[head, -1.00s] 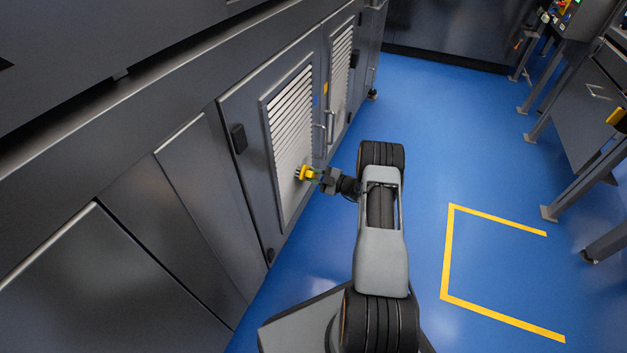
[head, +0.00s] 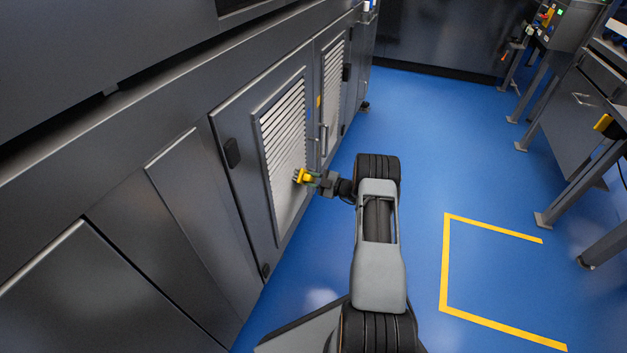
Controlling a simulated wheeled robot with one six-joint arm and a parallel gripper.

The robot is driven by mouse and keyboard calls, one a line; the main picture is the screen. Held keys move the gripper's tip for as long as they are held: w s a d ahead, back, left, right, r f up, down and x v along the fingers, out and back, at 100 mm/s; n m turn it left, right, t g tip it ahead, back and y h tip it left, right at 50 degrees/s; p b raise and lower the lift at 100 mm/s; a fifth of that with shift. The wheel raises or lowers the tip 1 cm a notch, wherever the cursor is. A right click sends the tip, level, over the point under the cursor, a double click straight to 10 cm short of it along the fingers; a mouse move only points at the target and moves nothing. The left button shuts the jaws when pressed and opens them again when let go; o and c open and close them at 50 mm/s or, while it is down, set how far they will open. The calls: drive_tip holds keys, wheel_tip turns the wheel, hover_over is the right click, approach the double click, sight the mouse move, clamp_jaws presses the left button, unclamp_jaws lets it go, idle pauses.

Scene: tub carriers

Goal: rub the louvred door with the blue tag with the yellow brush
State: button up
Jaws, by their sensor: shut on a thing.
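The yellow brush (head: 304,176) is in my gripper (head: 317,180), which is shut on it. Its bristles point left at the near louvred door (head: 240,183), at the lower right part of the pale slatted panel (head: 283,140). The bristles look to be at or very close to the slats; I cannot tell for sure whether they touch. A second louvred door (head: 334,88) stands farther along, with an orange tag (head: 319,102) near its edge.
A door handle (head: 323,140) sticks out just beyond the brush. Blue floor (head: 420,130) is open to the right, with a yellow floor marking (head: 444,265). Grey stands with legs (head: 553,190) line the right side.

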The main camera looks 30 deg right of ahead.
drive_tip(key=shift+s+a+r+p, duration=0.15)
drive_tip(key=shift+s+a+p, duration=0.3)
drive_tip(key=shift+a+p, duration=0.15)
drive_tip(key=s+a+p, duration=0.2)
drive_tip(key=a, duration=0.1)
drive_tip(key=shift+s, duration=0.15)
drive_tip(key=s+a+p, duration=0.4)
drive_tip(key=s+a, duration=0.1)
drive_tip(key=s, duration=0.1)
drive_tip(key=shift+a+f+p, duration=0.2)
drive_tip(key=shift+a+p, duration=0.05)
drive_tip(key=shift+p, duration=0.1)
idle(0.3)
drive_tip(key=v, duration=0.6)
idle(0.5)
drive_tip(key=shift+d+p, duration=0.15)
drive_tip(key=shift+p, duration=0.15)
drive_tip(key=v, duration=0.3)
idle(0.3)
